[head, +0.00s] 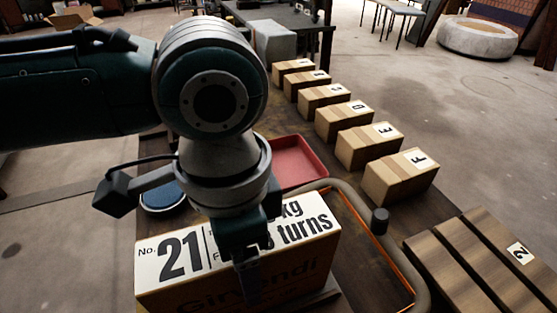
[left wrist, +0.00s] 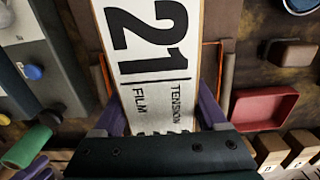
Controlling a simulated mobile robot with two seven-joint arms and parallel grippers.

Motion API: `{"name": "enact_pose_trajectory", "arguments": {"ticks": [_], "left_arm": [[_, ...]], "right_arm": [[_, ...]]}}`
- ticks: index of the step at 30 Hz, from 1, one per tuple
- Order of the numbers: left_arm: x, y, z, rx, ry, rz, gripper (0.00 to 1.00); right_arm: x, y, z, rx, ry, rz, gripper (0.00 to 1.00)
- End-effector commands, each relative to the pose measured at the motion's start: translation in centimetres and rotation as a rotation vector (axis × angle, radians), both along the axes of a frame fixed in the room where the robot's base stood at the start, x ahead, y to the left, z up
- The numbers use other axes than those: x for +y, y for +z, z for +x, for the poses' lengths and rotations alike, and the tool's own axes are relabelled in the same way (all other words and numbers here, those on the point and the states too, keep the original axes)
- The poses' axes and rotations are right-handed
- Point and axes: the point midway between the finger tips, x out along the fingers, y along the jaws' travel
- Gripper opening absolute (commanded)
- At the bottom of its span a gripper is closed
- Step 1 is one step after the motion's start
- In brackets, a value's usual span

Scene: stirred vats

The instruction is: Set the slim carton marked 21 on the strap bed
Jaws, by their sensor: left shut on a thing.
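The slim carton (head: 175,292) is orange-brown with a white top label reading 21. My left gripper (head: 250,268) is shut on it from above, at the middle of its long side in the head view. In the left wrist view the carton (left wrist: 150,60) runs between the purple fingers of my left gripper (left wrist: 160,115). A bent grey tube with an orange-edged frame (head: 385,257) lies beside and partly behind the carton; it may belong to the strap bed, whose surface is mostly hidden. I cannot tell whether the carton touches anything below. My right gripper is not in view.
A red tray (head: 300,160) and a blue round dish (head: 158,197) stand behind the carton. Several lettered boxes, such as F (head: 400,180), line the table's right edge. A slatted wooden piece marked 2 (head: 480,262) is at the right front.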

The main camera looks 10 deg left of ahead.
Motion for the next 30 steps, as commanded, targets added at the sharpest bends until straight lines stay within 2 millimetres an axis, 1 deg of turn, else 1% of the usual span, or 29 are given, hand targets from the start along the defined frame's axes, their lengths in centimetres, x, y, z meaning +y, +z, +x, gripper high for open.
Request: {"name": "enact_pose_trajectory", "arguments": {"ticks": [7, 11, 12, 18, 26, 29, 30], "left_arm": [[-0.1, 0.1, 0.1, -0.003, 0.000, -0.002, 0.00], [-0.1, -0.3, 0.1, -0.001, 0.000, -0.002, 0.00], [0.0, -0.3, 0.0, -0.001, 0.000, -0.001, 0.78], [0.0, -0.3, 0.0, -0.001, 0.000, -0.001, 1.00], [0.0, -0.1, 0.0, -0.001, 0.000, -0.001, 1.00], [0.0, 0.9, 0.1, -0.002, -0.001, -0.002, 1.00], [0.0, 1.6, 0.1, -0.003, 0.000, -0.002, 1.00]], "right_arm": [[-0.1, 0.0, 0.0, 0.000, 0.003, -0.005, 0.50], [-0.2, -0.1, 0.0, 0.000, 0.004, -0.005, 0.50], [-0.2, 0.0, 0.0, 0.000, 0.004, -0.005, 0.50], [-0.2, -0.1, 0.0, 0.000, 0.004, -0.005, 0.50], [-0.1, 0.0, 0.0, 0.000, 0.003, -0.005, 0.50], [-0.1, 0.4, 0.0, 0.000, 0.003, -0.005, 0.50], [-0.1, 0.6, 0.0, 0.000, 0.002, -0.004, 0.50]]}}
